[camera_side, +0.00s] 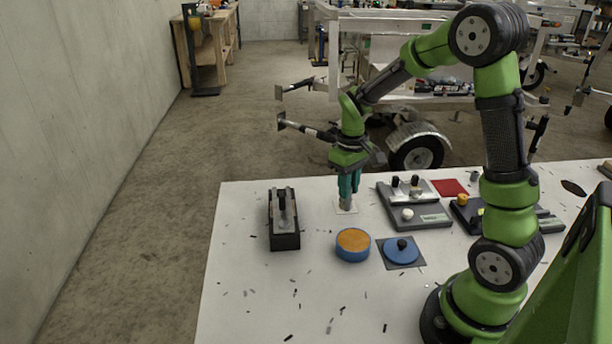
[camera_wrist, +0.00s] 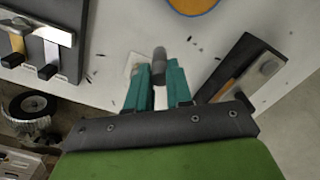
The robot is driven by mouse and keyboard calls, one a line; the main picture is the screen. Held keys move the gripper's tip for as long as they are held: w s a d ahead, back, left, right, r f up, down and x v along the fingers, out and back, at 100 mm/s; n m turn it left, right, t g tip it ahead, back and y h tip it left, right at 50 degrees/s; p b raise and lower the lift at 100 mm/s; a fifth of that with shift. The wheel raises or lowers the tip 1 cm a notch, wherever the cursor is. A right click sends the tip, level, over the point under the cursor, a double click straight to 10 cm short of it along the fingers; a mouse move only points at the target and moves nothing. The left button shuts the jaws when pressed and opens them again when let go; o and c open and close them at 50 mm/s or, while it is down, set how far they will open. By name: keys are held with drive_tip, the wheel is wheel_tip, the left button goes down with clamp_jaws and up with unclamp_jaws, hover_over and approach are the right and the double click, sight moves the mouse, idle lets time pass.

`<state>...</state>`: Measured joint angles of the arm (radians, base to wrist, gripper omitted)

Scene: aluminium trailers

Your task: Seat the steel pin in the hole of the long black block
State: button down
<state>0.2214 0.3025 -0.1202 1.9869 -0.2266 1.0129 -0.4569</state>
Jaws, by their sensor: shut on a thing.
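My gripper (camera_side: 348,190) has teal fingers pointing down over a small white square on the table. In the wrist view my gripper (camera_wrist: 159,68) is shut on the steel pin (camera_wrist: 159,54), a grey cylinder that projects past the fingertips. In the side view the pin (camera_side: 345,204) shows below the fingers, close to the white square; whether it touches is unclear. The long black block (camera_side: 285,241) lies to the left, apart from the gripper, with a grey strip and a dark upright part on top. In the wrist view the block (camera_wrist: 224,82) is at the right. Its hole cannot be made out.
A blue tin with an orange top (camera_side: 352,246) and a blue lid with a black knob (camera_side: 402,252) stand in front. A grey fixture (camera_side: 430,217) with knobs and a red square (camera_side: 449,187) are to the right. Small dark scraps litter the white table (camera_side: 250,310).

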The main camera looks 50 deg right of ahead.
drive_tip(key=w+a+r, duration=0.3)
drive_tip(key=w, duration=0.5)
drive_tip(key=w+a+r, duration=0.3)
drive_tip(key=w, duration=0.5)
wheel_tip(320, 180, down, 9)
drive_tip(key=shift+f, duration=0.1)
drive_tip(key=c, duration=1)
unclamp_jaws()
drive_tip(key=shift+f, duration=0.1)
